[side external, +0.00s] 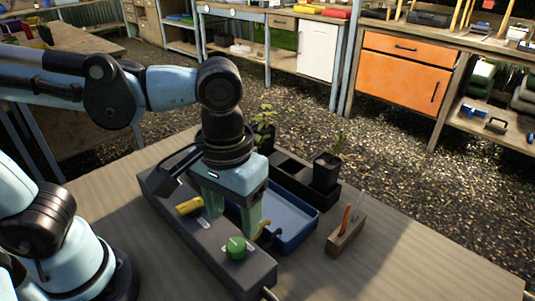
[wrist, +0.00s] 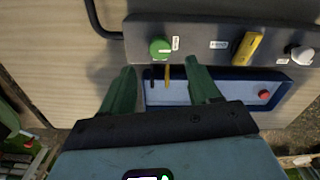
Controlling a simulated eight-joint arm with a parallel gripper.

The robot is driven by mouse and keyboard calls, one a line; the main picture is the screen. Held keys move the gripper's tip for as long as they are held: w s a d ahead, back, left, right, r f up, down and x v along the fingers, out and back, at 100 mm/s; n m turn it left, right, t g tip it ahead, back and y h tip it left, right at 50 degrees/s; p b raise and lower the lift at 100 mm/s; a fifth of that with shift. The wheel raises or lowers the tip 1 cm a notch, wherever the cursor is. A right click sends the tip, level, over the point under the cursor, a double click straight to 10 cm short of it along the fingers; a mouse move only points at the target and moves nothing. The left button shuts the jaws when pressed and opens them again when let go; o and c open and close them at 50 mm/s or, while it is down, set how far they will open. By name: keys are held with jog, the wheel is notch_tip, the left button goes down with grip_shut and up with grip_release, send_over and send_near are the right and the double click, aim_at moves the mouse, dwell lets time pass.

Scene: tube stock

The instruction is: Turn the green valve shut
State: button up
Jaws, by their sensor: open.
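The green valve (side external: 236,247) is a round knob with a pale stripe, on top of a long dark box (side external: 185,222). In the wrist view the green valve (wrist: 160,48) lies just past my fingertips, roughly midway between them. My gripper (side external: 230,226) points down and is open and empty, its green fingers apart. The wrist view also shows my gripper (wrist: 160,68); I see no contact with the valve. The knob's top is unobstructed in both views.
The yellow handle (wrist: 247,48) and a white knob (wrist: 302,55) share the box. A blue tray (side external: 300,238) holding tools lies behind it. A black planter (side external: 325,190) and a wooden tool block (side external: 345,236) stand further right. The table's right front is clear.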

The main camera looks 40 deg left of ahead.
aim_at(236, 244)
jog(key=shift+f, duration=3.2)
jog(key=shift+c, duration=0.4)
jog(key=c, duration=1)
